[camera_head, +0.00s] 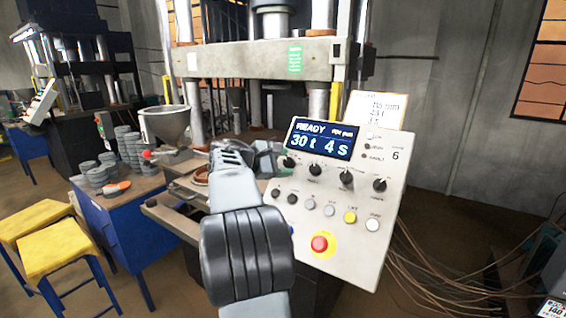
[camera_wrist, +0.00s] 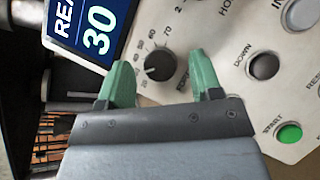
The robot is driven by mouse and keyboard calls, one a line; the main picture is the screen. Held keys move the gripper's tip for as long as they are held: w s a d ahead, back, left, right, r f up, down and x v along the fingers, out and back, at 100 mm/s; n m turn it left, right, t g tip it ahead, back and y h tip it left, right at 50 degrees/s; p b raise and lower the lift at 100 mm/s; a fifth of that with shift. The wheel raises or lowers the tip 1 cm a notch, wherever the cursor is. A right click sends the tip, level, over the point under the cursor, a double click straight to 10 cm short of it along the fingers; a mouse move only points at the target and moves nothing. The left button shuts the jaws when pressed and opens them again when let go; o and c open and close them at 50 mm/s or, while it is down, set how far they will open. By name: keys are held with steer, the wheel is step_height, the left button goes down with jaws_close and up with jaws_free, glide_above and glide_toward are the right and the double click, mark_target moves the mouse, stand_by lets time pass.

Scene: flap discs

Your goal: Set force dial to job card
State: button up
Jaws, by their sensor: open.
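The control panel (camera_head: 330,205) carries a lit display (camera_head: 323,140) reading READY, 30 t and 4 s. The job card (camera_head: 378,109) stands behind the panel's upper edge; its small print is hard to read. A row of black knobs lies under the display. The force dial (camera_wrist: 159,66), a black knob with a numbered scale around it, shows in the wrist view. My gripper (camera_wrist: 161,78) is open, with one green finger on each side of the dial and visible space between. In the head view my arm hides part of the panel's left side.
Round buttons sit below the knobs, with a red emergency stop (camera_head: 320,243) on yellow lower down. Stacked discs (camera_head: 100,168) and a hopper (camera_head: 165,124) stand left.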

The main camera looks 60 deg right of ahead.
steer(key=c, duration=0.9)
steer(key=shift+d+r+m+g+y+p, duration=0.15)
steer(key=shift+m+g+y+p, duration=0.5)
steer(key=shift+m, duration=0.85)
steer(key=shift+w+r+m+y+p, duration=0.1)
steer(key=shift+m+y+p, duration=0.9)
steer(key=shift+m, duration=0.5)
steer(key=shift+y, duration=0.25)
steer(key=o, duration=0.9)
